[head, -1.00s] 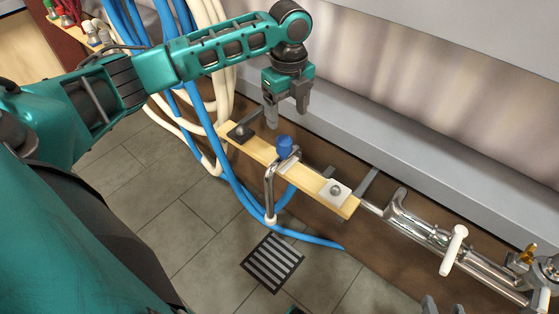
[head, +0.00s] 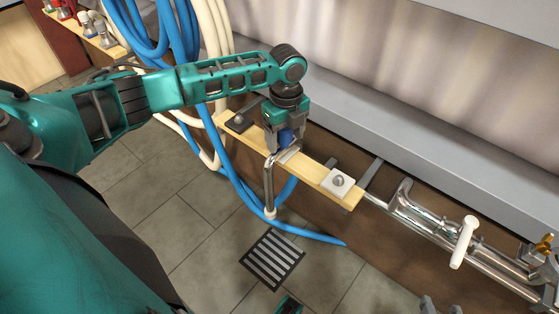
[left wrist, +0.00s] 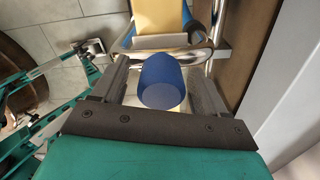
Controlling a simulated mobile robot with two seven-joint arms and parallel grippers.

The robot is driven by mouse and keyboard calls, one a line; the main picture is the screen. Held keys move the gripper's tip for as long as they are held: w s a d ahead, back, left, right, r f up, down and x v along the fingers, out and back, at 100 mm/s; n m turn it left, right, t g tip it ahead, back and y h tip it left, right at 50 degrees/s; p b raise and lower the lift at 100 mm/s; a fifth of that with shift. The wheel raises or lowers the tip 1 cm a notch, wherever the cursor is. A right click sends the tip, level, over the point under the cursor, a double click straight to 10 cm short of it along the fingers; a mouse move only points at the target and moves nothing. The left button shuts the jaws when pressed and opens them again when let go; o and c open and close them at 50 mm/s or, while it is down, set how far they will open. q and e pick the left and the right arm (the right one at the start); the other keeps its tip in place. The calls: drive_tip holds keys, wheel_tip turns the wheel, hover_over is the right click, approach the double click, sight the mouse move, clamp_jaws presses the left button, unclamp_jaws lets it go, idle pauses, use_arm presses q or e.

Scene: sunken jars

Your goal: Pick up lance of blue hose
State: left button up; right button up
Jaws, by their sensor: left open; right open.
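The lance (head: 268,185) is a bent metal tube with a blue end piece (head: 286,136), hanging at a wooden board (head: 312,172) on the wall. Blue hose (head: 235,180) hangs behind and below it. My left gripper (head: 285,144) points down over the blue piece, its fingers on either side of it, open. In the left wrist view the blue piece (left wrist: 162,84) stands between the fingers, with visible gaps beside it; the metal tube (left wrist: 190,50) bends behind it. My right gripper (head: 439,306) shows only as two separated grey fingertips at the bottom edge.
White hoses (head: 215,30) hang at the back left. A grey ledge (head: 420,120) runs along the wall behind the board. Metal pipes with a white handle (head: 464,242) are at the right. A striped floor drain (head: 272,259) lies below.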

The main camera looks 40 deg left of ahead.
use_arm(q)
drive_tip(key=shift+r, duration=0.1)
drive_tip(key=c, duration=1.2)
